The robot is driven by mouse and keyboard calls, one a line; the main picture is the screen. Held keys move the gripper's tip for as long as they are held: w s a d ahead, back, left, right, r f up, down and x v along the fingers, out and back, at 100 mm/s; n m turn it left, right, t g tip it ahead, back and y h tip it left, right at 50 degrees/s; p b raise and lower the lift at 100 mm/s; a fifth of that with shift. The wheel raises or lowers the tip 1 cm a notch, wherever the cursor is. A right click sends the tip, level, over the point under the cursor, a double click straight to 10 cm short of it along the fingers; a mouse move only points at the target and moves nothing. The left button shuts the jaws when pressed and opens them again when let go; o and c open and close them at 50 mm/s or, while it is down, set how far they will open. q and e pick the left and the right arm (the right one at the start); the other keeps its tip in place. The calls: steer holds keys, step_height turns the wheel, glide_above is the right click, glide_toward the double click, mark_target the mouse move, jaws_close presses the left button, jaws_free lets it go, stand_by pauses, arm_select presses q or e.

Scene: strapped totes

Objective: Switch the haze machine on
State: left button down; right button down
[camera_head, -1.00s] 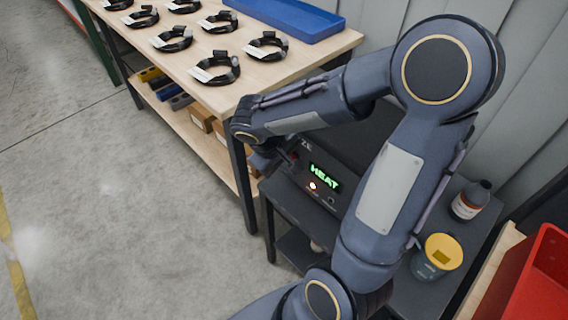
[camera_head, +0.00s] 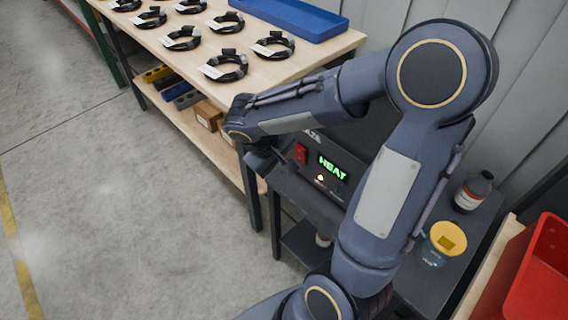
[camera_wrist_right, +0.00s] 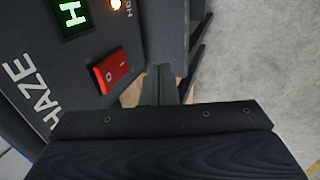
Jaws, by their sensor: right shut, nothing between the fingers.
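The dark haze machine (camera_head: 345,147) stands on a low dark table, partly hidden behind my right arm. Its green display (camera_head: 332,167) reads HEAT, and a small orange light (camera_head: 320,178) glows below it. The red rocker switch (camera_head: 300,153) is left of the display. It also shows in the right wrist view (camera_wrist_right: 110,71), marked O and I; I cannot tell which side is pressed. My right gripper (camera_head: 277,166) is in front of the panel, just left of the switch. In the wrist view its shut fingers (camera_wrist_right: 160,84) are empty and apart from the switch. My left gripper is out of view.
A red bin (camera_head: 535,275) is at the right. A wooden bench (camera_head: 262,72) with several black strap rings and a blue tray (camera_head: 290,17) is behind. The floor at left is clear.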

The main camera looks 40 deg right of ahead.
steer(key=a+p+v, duration=0.1)
steer(key=p+v, duration=0.1)
steer(key=v, duration=0.7)
steer(key=shift+a+f, duration=0.15)
steer(key=shift+a, duration=0.1)
steer(key=s+a+m+t+y, duration=0.1)
steer(key=s+a+t+y, duration=0.1)
steer(key=s+t+y, duration=0.3)
steer(key=s+a+m+y, duration=0.2)
steer(key=s+a+y, duration=0.1)
steer(key=s, duration=0.4)
step_height(320, 180, up, 16)
steer(key=p, duration=1.5)
